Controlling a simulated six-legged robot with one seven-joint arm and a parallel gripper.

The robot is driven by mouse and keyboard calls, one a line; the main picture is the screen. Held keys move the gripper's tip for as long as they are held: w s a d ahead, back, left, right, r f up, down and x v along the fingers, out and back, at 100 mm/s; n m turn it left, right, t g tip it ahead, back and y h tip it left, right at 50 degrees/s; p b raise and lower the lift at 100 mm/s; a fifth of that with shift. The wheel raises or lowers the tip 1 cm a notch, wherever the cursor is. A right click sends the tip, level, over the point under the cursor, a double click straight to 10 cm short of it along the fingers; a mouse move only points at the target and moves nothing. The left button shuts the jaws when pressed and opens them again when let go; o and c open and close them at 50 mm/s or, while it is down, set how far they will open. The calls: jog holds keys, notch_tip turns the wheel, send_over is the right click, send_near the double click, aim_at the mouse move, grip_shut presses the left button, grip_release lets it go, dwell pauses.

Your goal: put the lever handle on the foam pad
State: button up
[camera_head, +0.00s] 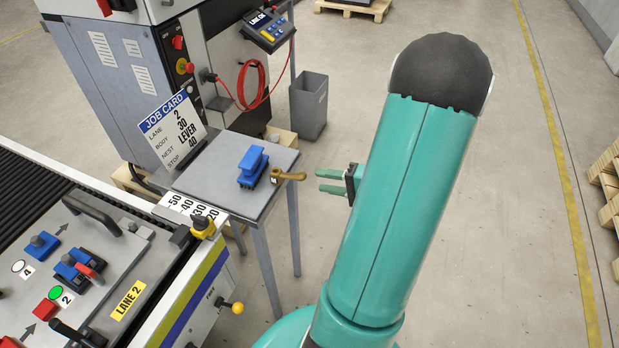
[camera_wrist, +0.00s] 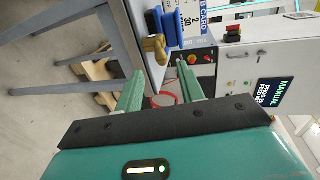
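The lever handle (camera_head: 288,175) is a small brass-coloured lever. It sits at the right side of a blue block (camera_head: 252,167) on a grey side table (camera_head: 222,187) and juts past the table's right edge. It also shows in the wrist view (camera_wrist: 154,46), just beyond the fingertips. My gripper (camera_head: 318,181) has two green fingers, apart and empty, pointing at the lever from the right with a small gap. The same open fingers show in the wrist view (camera_wrist: 160,70). I cannot make out a foam pad in either view.
A job card (camera_head: 172,130) stands at the table's back left. The lane 2 fixture bench (camera_head: 130,298) fills the lower left. A grey cabinet (camera_head: 115,85) and a grey bin (camera_head: 309,105) stand behind.

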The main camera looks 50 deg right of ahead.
jog(key=w+a+r+n+g+y, duration=0.1)
jog(key=a+r+n+g, duration=0.35)
jog(key=a, duration=0.55)
jog(key=w+a+r+n+g+y, duration=0.15)
jog(key=a+r+n+g, duration=0.35)
jog(key=a, duration=0.6)
jog(key=s+a+r+n+h, duration=0.3)
jog(key=a+r+n+h, duration=0.1)
jog(key=a+r+h, duration=0.3)
jog(key=shift+s+a+r+h, duration=0.15)
jog(key=shift+a+r+h, duration=0.2)
jog(key=shift+a, duration=0.7)
jog(key=shift+a+r+n, duration=0.15)
jog(key=shift+r+n, duration=0.1)
jog(key=shift+r, duration=0.1)
jog(key=shift+c, duration=0.8)
jog(key=shift+r+t, duration=0.1)
jog(key=shift+t, duration=0.15)
jog(key=c, duration=0.4)
grip_shut()
jog(key=m+t+y, duration=0.6)
jog(key=m+t, duration=0.5)
jog(key=m, duration=2.1)
send_near(281, 181)
jog(key=x, duration=0.6)
jog(key=shift+w+a, duration=0.15)
jog(key=shift+w, duration=0.2)
